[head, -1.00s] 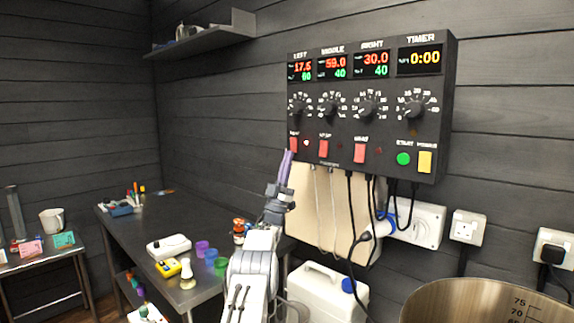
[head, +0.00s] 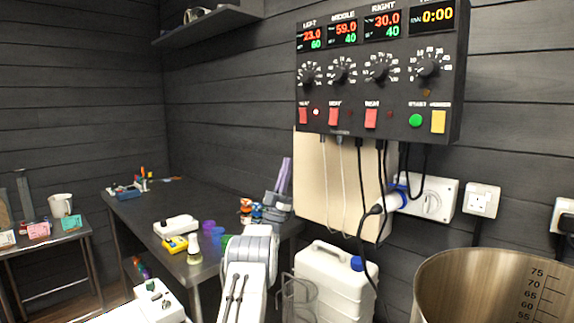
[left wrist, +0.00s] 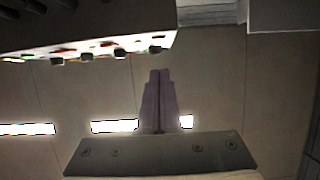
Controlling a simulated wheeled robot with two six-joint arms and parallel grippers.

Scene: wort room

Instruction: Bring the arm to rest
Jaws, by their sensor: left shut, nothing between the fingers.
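My left arm comes up from the bottom of the head view. Its gripper (head: 285,176) has purple fingers pointing up, just left of the beige board under the control box (head: 380,75). In the left wrist view the two fingers (left wrist: 158,100) lie side by side, shut with nothing between them. The control box has LEFT, MIDDLE and RIGHT displays reading 23.0, 59.0 and 30.0 in red, and a timer at 0:00. My right gripper is not in view.
A dark bench (head: 150,218) holds cups, a yellow device and small bottles. A white jerrycan (head: 325,280) with a blue cap stands below the board. A large metal pot (head: 445,285) is at the lower right. Cables hang below the box. A shelf (head: 210,24) is upper left.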

